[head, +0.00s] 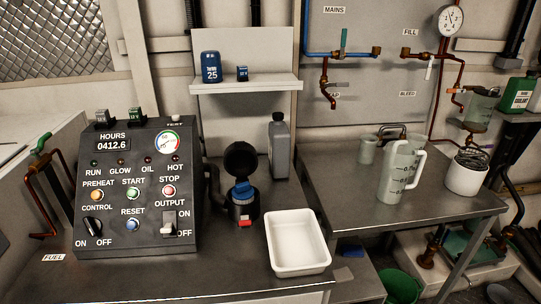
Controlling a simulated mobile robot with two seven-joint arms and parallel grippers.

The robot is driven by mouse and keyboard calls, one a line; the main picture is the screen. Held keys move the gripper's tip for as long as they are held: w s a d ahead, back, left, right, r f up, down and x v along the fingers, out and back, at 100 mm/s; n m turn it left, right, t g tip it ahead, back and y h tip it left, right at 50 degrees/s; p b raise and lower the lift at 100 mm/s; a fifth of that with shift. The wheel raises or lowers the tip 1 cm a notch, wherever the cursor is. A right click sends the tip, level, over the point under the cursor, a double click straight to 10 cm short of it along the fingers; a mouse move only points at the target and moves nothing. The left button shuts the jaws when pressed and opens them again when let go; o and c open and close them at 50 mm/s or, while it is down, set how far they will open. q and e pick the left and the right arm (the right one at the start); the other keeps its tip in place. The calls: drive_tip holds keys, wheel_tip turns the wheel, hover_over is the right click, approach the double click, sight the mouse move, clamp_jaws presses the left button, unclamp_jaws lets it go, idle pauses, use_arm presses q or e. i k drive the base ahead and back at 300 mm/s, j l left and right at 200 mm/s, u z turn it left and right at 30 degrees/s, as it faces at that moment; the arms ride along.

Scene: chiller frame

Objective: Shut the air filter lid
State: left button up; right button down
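The air filter housing (243,211) is a black round canister on the grey bench, just right of the control panel. Its black lid (240,159) stands open, tilted up at the back of the housing. A blue filter element (242,190) shows in the mouth of the housing, below the raised lid. A red latch or tab (245,222) is on the housing's front. A dark hose runs from the housing's left side, partly hidden by the panel. Neither of my grippers is in view.
The control panel (135,190) stands close on the left. A white tray (297,242) lies at front right, and a grey bottle (279,150) stands behind right. A shelf (245,84) hangs above. A measuring jug (401,170) stands on the right-hand bench (440,208).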

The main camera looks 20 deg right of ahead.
sight(241, 161)
drive_tip(key=k+l, duration=0.2)
drive_tip(key=l, duration=0.15)
drive_tip(key=k+l+u, duration=0.15)
drive_tip(key=l, duration=0.25)
drive_tip(key=k+l, duration=0.25)
drive_tip(key=l+u, duration=0.05)
drive_tip(key=l, duration=0.05)
